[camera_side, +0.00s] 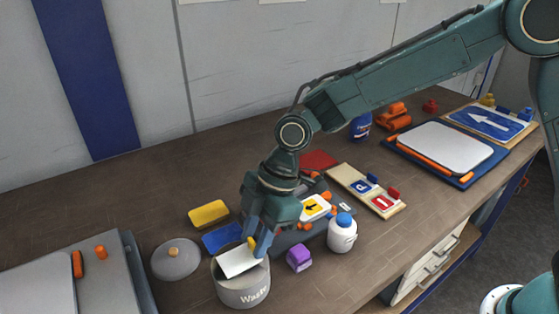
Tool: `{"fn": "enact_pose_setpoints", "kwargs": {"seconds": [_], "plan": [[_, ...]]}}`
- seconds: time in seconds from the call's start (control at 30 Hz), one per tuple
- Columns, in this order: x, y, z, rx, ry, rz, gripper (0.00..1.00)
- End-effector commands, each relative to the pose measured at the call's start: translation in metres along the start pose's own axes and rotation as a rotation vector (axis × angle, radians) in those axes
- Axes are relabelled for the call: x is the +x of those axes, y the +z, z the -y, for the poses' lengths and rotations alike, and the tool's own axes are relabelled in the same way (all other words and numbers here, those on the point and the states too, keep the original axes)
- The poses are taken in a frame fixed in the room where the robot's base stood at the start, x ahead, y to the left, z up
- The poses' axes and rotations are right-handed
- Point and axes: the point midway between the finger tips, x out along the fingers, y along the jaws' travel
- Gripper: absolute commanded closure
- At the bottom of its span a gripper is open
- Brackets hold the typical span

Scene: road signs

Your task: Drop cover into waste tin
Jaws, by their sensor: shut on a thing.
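The waste tin (243,293) is a round grey open tin with "Waste" on its front, at the lower middle of the side view. The cover (237,261) is a white flat piece, tilted over the tin's mouth. My gripper (257,248) points down above the tin and is shut on the cover at its right side. The cover hides much of the tin's opening. I cannot tell whether its lower edge touches the rim.
A round grey lid (177,259) lies left of the tin. A yellow block (209,214) and a blue block (222,238) lie behind it. A purple block (299,258) and a white bottle with a blue cap (342,234) stand to the right.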

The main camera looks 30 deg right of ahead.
Motion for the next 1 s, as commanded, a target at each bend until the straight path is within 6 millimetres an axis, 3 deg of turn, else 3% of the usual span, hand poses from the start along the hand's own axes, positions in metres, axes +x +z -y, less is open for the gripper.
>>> {"fn": "enact_pose_setpoints", "kwargs": {"seconds": [0.37, 0.4, 0.5, 0.7, 0.9, 1.0], "plan": [[0.0024, 0.0010, 0.0001, 0.000, 0.000, 0.000, 0.91], [0.0024, 0.0010, 0.0001, 0.000, 0.000, 0.000, 0.63], [0.0024, 0.0010, 0.0000, 0.000, 0.000, 0.000, 0.45], [0.0023, 0.0009, 0.0000, 0.000, 0.000, 0.000, 0.45], [0.0023, 0.0009, 0.0000, 0.000, 0.000, 0.000, 0.09], [0.0022, 0.0009, 0.0000, 0.000, 0.000, 0.000, 0.09]]}}
